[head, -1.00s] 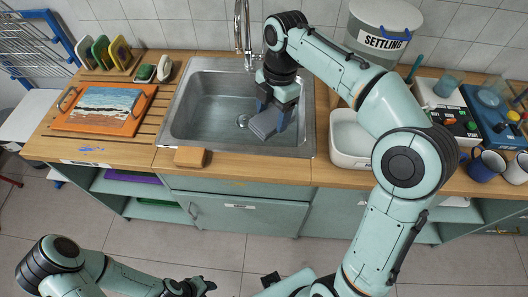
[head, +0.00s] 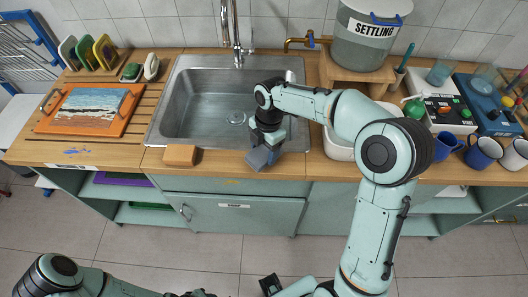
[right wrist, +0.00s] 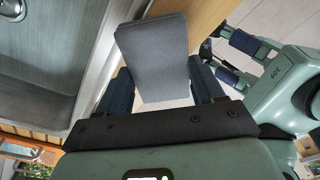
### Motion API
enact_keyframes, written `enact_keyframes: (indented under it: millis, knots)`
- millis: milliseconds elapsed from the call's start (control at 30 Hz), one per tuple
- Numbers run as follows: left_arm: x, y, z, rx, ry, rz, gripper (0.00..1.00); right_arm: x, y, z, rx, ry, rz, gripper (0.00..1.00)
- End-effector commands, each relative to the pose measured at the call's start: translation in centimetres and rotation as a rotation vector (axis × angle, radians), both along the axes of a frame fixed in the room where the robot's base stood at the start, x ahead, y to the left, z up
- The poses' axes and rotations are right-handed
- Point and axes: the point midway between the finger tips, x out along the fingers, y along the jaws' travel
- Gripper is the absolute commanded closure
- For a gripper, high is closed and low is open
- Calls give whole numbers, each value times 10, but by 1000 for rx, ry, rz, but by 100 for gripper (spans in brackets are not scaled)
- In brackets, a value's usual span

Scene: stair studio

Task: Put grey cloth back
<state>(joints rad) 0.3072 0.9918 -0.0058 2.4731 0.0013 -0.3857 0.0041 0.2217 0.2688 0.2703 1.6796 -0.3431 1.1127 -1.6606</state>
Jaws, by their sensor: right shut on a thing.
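The grey cloth (head: 259,158) is a folded, flat grey block. My right gripper (head: 263,146) is shut on it and holds it at the sink's front rim, over the counter's front edge. In the right wrist view the cloth (right wrist: 154,50) stands out between the two dark fingers of my right gripper (right wrist: 160,88). I cannot tell if the cloth touches the counter. The steel sink (head: 165,105) lies behind it and its basin looks empty. My left gripper (head: 190,294) shows only at the bottom edge of the head view, and its fingers are mostly cut off.
A tan block (head: 181,154) sits left of the cloth on the wooden counter (head: 110,150). A white basin (head: 338,147) stands right of the sink, partly behind my arm. The faucet (head: 237,40) rises behind the sink. Mugs (head: 482,151) and devices crowd the right.

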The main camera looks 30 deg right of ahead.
Motion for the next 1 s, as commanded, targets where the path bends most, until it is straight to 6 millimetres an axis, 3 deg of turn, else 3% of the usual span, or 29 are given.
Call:
enact_keyframes:
  millis: [100,733,767,800,1000]
  knots:
    - [-1,0,-2,0,1,0,57,-1,0,-14,1,2,0,61]
    - [-4,0,-7,0,5,1,57,0,0,-26,0,-1,0,61]
    - [-4,0,-7,0,4,0,57,0,0,-25,0,-1,0,23]
    - [-4,0,-7,0,4,0,57,0,0,-25,0,-1,0,10]
    - [-4,0,-6,0,4,0,57,0,0,-24,0,-1,1,7]
